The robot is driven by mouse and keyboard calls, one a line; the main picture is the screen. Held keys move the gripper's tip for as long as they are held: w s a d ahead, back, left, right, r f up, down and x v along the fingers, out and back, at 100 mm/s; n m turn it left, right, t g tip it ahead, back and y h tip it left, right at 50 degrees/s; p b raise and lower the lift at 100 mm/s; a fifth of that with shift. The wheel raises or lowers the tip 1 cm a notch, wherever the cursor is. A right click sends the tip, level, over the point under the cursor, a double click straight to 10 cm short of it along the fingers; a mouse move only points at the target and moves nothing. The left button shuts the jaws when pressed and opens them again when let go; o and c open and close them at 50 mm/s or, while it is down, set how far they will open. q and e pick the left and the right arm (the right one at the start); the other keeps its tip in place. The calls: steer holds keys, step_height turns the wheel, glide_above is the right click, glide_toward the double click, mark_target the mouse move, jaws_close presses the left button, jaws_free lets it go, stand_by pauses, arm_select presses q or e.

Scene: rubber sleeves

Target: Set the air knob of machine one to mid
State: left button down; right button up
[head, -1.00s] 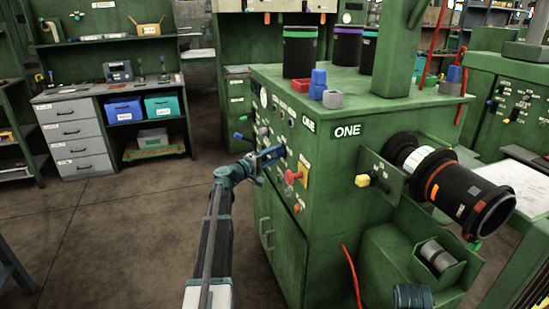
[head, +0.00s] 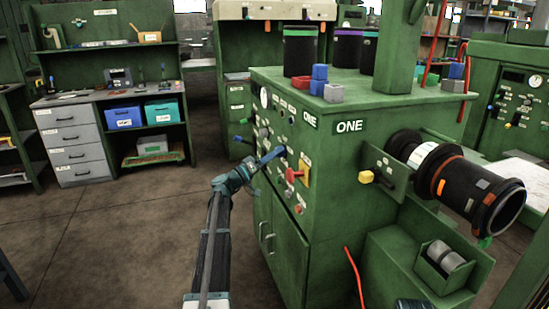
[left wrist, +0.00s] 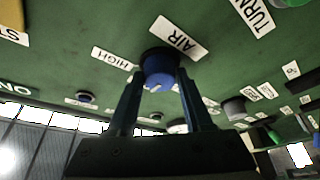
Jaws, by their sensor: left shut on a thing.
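Machine one (head: 335,200) is the green cabinet marked ONE, in the middle of the head view. My left gripper (head: 272,156) reaches its control panel from the left. In the left wrist view the blue air knob (left wrist: 160,68) sits below the AIR label (left wrist: 180,37), between the fingertips of my left gripper (left wrist: 160,80). The gripper is shut on it. A HIGH label (left wrist: 112,58) lies to the left of the knob. The knob's pointer direction and a mid mark cannot be made out. My right gripper is not in view.
A red knob on a yellow plate (head: 304,172) is close to the right of my left gripper. A blue lever (head: 240,139) sticks out at the panel's left. A black roller (head: 480,195) juts out on the right. The floor (head: 120,230) at left is clear.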

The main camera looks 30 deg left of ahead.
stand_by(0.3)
arm_select(q)
steer(key=shift+c, duration=1.5)
jaws_free()
steer(key=b+v, duration=0.4)
steer(key=v, duration=0.9)
steer(key=shift+s+a+f, duration=0.15)
steer(key=shift+s+a, duration=0.1)
steer(key=shift+s, duration=0.05)
steer(key=shift+s, duration=0.1)
